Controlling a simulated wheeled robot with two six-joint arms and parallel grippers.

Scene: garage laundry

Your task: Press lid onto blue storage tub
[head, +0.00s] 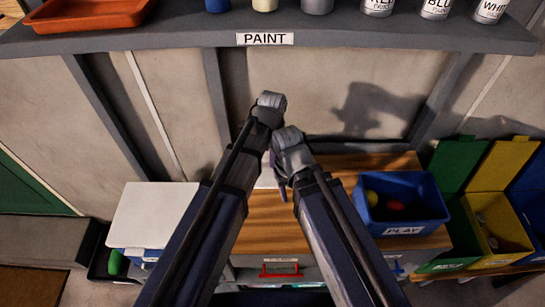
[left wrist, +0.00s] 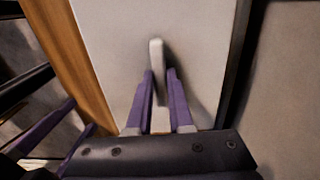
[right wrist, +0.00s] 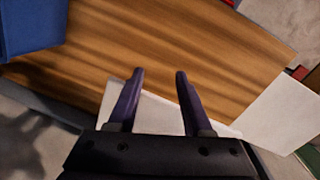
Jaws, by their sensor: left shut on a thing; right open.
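The blue storage tub (head: 408,226), labelled PLAY, stands open on the right of the wooden worktop, with coloured things inside. It also shows at the upper left of the right wrist view (right wrist: 32,24). A white lid (left wrist: 105,35) with an upright handle (left wrist: 157,55) fills the middle of the left wrist view. My left gripper (left wrist: 159,80) is shut on that handle. In the head view, my arms hide most of the lid (head: 267,175), left of the tub. My right gripper (right wrist: 160,80) is open and empty above the worktop, the lid's white edge showing behind it.
A white-topped box (head: 152,212) stands left of the worktop (head: 262,222). Green, yellow and blue bins (head: 490,225) stand at the right. A grey shelf (head: 180,36) with paint cans and an orange tray (head: 88,14) crosses above. Bare worktop lies between lid and tub.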

